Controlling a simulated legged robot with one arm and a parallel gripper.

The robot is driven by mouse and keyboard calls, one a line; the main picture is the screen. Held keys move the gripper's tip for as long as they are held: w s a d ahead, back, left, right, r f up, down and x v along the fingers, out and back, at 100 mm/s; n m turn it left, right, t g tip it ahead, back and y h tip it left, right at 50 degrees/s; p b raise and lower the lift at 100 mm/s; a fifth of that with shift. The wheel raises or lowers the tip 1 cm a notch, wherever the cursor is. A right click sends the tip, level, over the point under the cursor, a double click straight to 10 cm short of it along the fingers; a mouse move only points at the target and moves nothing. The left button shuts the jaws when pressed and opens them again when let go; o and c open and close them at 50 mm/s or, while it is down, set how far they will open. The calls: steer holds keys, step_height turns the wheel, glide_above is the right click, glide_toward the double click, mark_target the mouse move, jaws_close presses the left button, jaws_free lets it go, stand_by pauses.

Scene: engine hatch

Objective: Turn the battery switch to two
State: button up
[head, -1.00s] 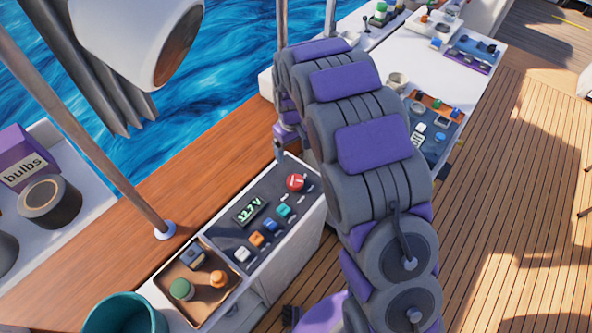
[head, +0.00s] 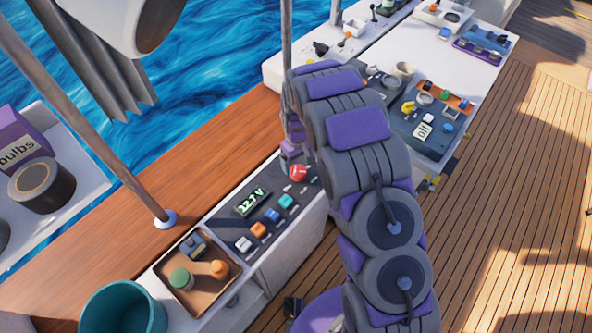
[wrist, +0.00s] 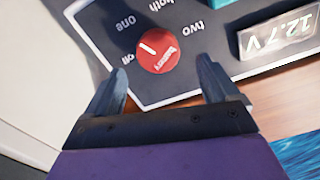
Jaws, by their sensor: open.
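The red battery switch knob (wrist: 158,56) sits on a dark panel in the wrist view, with the words off, one, both and two around it, upside down. Its white mark points up-left in the picture, on the side of off and one; I cannot tell exactly which. My gripper (wrist: 160,72) is open and empty, one finger to each side, with the knob just beyond and between the tips. I cannot tell the height gap. In the head view the knob (head: 298,173) is at the panel's far end, with my gripper (head: 291,150) just above it, partly hidden.
A 12.7 V display (head: 250,202) and a row of coloured switches (head: 272,215) share the panel. A brown tray (head: 182,288) with knobs and a teal bucket (head: 124,310) stand nearer. A metal pole (head: 100,125) rises at the left. More devices cover the white counter (head: 445,68) beyond.

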mark_target(298, 170)
steer(key=f, duration=0.2)
steer(key=d+f, duration=0.1)
steer(key=f, duration=0.1)
steer(key=shift+f+b, duration=0.2)
steer(key=shift+b, duration=0.2)
steer(key=shift+f, duration=0.3)
steer(key=shift+a+f, duration=0.1)
steer(key=shift+a, duration=0.6)
steer(key=shift+d, duration=0.55)
steer(key=c, duration=0.6)
steer(key=shift+a, duration=0.25)
steer(key=c, duration=0.5)
steer(key=shift+o, duration=0.2)
